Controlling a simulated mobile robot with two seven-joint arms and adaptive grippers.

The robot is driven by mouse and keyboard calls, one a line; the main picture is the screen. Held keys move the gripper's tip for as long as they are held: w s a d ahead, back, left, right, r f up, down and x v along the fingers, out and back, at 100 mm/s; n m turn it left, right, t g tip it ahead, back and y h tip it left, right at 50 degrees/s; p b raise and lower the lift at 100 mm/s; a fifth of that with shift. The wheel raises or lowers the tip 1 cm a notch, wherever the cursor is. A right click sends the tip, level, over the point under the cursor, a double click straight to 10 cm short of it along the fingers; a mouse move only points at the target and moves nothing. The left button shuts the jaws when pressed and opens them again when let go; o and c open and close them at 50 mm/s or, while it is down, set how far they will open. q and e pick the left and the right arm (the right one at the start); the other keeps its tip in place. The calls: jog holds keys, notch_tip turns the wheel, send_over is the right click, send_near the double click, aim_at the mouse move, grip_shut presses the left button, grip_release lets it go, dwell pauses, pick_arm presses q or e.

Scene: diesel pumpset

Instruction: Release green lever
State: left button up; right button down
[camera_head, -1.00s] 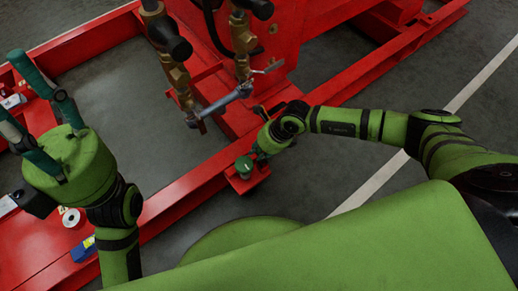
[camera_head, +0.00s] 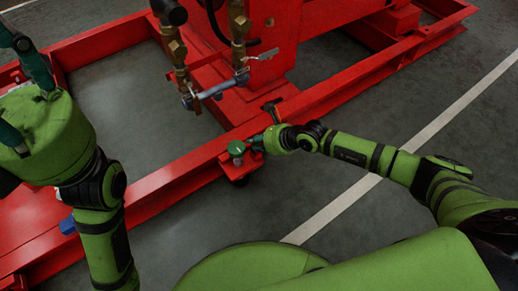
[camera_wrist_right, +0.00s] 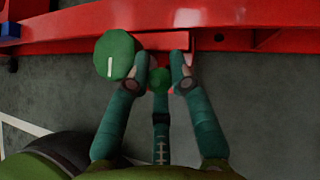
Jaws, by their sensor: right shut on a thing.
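A green lever has a small round green end (camera_wrist_right: 160,81), which sits between my right gripper's fingertips (camera_wrist_right: 161,69) in the right wrist view. The right gripper is shut on it. In the head view the right gripper (camera_head: 258,143) reaches the red rail from the right, and it hides most of the lever. A larger round green knob with a white mark (camera_wrist_right: 114,54) is just left of the fingers; it also shows in the head view (camera_head: 237,148). My left gripper (camera_head: 22,92) is at the far left with its fingers apart and empty, partly cut off by the frame.
The knob is mounted at the long red frame rail (camera_head: 160,195). Brass-fitted pipes (camera_head: 178,55) and a blue-grey valve piece (camera_head: 222,86) stand behind. A small blue object (camera_head: 67,226) is at lower left. Grey floor (camera_head: 300,200) is open in front of the rail.

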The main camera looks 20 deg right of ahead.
jog(key=shift+s+d+t+y, duration=0.3)
jog(key=shift+d+t+y, duration=0.1)
jog(key=shift+t, duration=0.5)
jog(key=c, duration=1.1)
grip_release()
jog(key=shift+s+a+f, duration=0.1)
jog(key=shift+s, duration=0.05)
